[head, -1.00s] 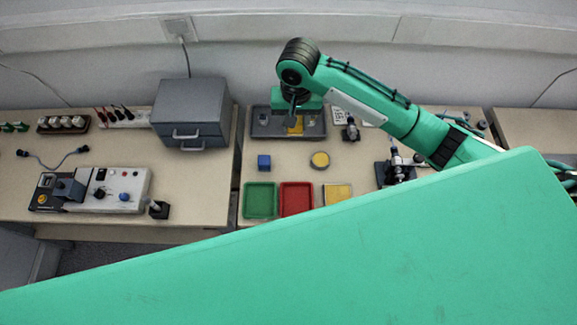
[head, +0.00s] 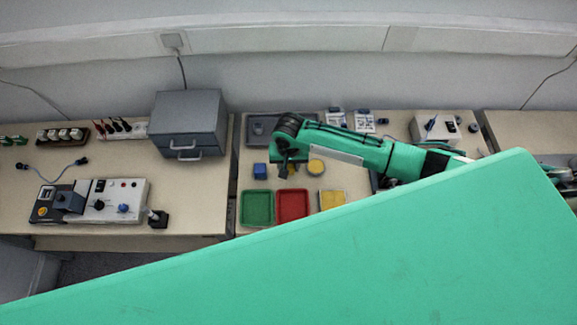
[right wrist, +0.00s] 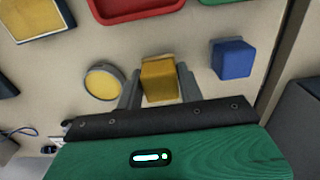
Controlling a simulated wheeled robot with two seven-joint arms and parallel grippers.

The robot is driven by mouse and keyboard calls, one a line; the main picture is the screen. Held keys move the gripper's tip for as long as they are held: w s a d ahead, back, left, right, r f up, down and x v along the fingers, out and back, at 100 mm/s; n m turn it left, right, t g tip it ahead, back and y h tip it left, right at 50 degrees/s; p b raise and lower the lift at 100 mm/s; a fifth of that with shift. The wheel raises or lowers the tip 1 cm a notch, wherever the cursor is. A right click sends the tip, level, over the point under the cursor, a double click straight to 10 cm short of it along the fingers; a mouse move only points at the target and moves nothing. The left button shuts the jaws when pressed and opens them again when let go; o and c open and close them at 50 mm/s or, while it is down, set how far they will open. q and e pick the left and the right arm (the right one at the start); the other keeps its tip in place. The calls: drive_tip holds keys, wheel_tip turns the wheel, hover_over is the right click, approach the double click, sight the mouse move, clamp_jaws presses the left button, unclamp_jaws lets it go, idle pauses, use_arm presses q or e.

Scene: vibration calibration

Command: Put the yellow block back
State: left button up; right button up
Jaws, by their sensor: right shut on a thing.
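The yellow block (right wrist: 160,80) is between the two fingers of my right gripper (right wrist: 158,88) in the right wrist view. The fingers are shut on its sides. In the head view my right gripper (head: 287,168) hangs over the table between the blue block (head: 260,170) and a round yellow piece (head: 316,167). The held block is mostly hidden there by the gripper and arm. In the wrist view the blue block (right wrist: 232,59) stands to the right of the held block and the round piece (right wrist: 103,82) to the left. My left gripper is not in view.
Green (head: 257,223), red (head: 293,220) and yellow (head: 331,200) trays lie in a row in front of the gripper. A dark grey tray (head: 257,128) is behind it, partly hidden by my arm. A large green part of me covers the lower head view.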

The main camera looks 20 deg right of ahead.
drive_tip(key=shift+f, duration=0.85)
drive_tip(key=shift+f, duration=0.15)
drive_tip(key=o, duration=0.9)
wheel_tip(320, 180, up, 12)
drive_tip(key=shift+r+b, duration=0.15)
drive_tip(key=shift+b, duration=0.8)
